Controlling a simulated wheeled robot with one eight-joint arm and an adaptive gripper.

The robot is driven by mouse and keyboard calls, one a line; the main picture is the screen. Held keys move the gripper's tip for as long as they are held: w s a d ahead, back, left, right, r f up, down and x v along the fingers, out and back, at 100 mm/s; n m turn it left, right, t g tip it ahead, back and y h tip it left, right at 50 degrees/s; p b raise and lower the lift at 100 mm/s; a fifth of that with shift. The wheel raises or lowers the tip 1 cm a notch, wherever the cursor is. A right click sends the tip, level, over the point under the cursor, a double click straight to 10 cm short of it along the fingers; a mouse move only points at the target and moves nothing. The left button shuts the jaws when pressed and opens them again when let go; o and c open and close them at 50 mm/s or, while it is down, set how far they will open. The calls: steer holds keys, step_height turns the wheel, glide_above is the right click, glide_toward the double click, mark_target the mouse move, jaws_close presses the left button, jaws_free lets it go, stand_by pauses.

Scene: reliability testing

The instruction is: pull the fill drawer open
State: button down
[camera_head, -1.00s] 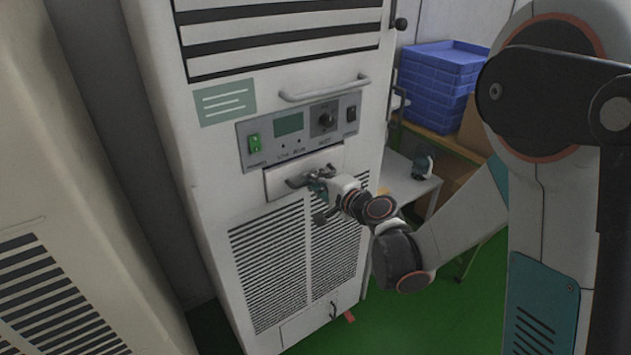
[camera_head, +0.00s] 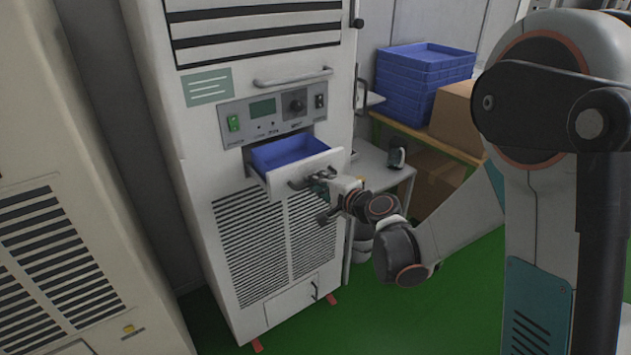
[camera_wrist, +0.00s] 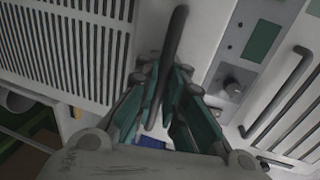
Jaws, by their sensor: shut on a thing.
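The fill drawer (camera_head: 325,164) is in the white cabinet, just under the control panel. It stands partly open, and its blue inside (camera_head: 290,152) shows from above. My gripper (camera_head: 318,183) is at the drawer's front, shut on its dark bar handle (camera_head: 300,184). In the wrist view, the handle (camera_wrist: 176,45) runs between the two green fingers of my gripper (camera_wrist: 160,90). A bit of the blue inside (camera_wrist: 152,142) shows past the fingers. The finger contact itself is partly hidden.
The control panel (camera_head: 275,115) and a fixed grey bar (camera_head: 293,78) are above the drawer. A small side table (camera_head: 385,176) stands to the right, with blue crates (camera_head: 425,80) and a cardboard box (camera_head: 455,115) behind. Green floor (camera_head: 360,320) is clear in front.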

steer(key=c, duration=2)
jaws_free()
steer(key=shift+o, duration=0.2)
steer(key=v, duration=1.2)
steer(key=s+d+r+n+g+h, duration=0.1)
steer(key=s+d+n+g+h, duration=0.2)
steer(key=s, duration=0.9)
steer(key=s+d+n+g+h, duration=0.3)
steer(key=s+d+n+h, duration=0.2)
steer(key=s+d+n, duration=0.3)
steer(key=s, duration=0.4)
steer(key=shift+s+d+r+h, duration=0.2)
steer(key=shift+d+r+h, duration=0.15)
steer(key=shift+r+h, duration=0.05)
